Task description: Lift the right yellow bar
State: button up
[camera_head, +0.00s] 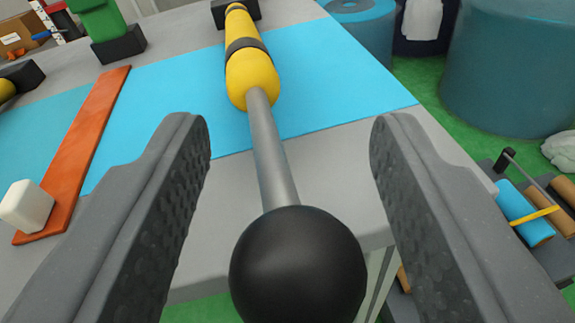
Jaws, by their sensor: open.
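The right yellow bar (252,78) lies on a blue mat (330,75) on the grey table. It has a yellow body with a dark band, a grey rod (271,150) and a black ball (297,265) at its near end. The rod and ball reach over the table's near edge toward me. My gripper (290,135) is open, with one finger on each side of the rod and ball. Gaps show between the fingers and the bar. The bar's far end sits at a black block (236,14).
An orange strip (82,145) with a white block (27,207) lies to the left. A green object on a black base (119,46) stands at the back left. A rack with blue and brown rolls (524,212) and a large blue drum (510,70) are at the right, over green floor.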

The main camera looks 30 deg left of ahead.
jog(key=p+v, duration=0.1)
jog(key=v, duration=1.2)
jog(key=shift+s, duration=0.35)
jog(key=shift+d, duration=0.1)
jog(key=w+d+r+t+h, duration=0.1)
jog(key=d+r+h, duration=0.15)
jog(key=r, duration=0.65)
jog(key=w+d+r+m+h, duration=0.1)
jog(key=w+r+h, duration=0.15)
jog(key=r, duration=0.75)
jog(key=w+d+r+t+h, duration=0.1)
jog(key=r+h, duration=0.2)
jog(key=r, duration=0.6)
jog(key=s+a+r, duration=0.3)
jog(key=s+r, duration=0.3)
jog(key=r, duration=0.1)
jog(key=s+a+r+m, duration=0.1)
jog(key=s+a+r, duration=0.3)
jog(key=s+r, duration=0.2)
jog(key=s+a+r+m+g+y, duration=0.1)
jog(key=s+a+r, duration=0.2)
jog(key=s+r, duration=0.3)
notch_tip(320, 180, up, 2)
jog(key=shift+s+a+r, duration=0.15)
jog(key=shift+s, duration=0.1)
